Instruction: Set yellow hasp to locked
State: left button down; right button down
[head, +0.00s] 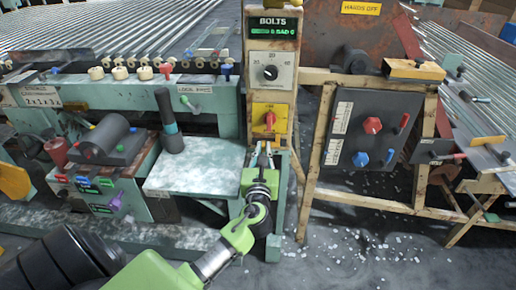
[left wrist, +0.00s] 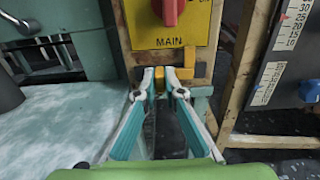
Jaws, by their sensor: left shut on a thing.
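The yellow hasp (left wrist: 159,76) is mounted on the wooden post, just below the yellow MAIN panel (left wrist: 170,25) with its red switch. My left gripper (left wrist: 160,80) is in front of it, with its two fingertips closed on the hasp's small yellow part. In the head view my left gripper (head: 264,152) reaches up to the post below the yellow panel (head: 270,117). The fingertips hide much of the hasp there. Whether the hasp is at its locked setting cannot be told. My right gripper is not in view.
Above the panel are a dial plate (head: 271,72) and a BOLTS sign (head: 274,27). A dark control board (head: 365,130) with red and blue knobs stands to the right. A teal bench top (head: 190,168) lies to the left. White bits litter the floor at right.

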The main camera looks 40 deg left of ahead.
pick_arm(q)
jog(key=shift+d, duration=0.2)
jog(key=c, duration=2.1)
grip_release()
jog(key=shift+w+d, duration=0.1)
jog(key=shift+w, duration=0.05)
jog(key=shift+c, duration=0.2)
jog(key=v, duration=1.2)
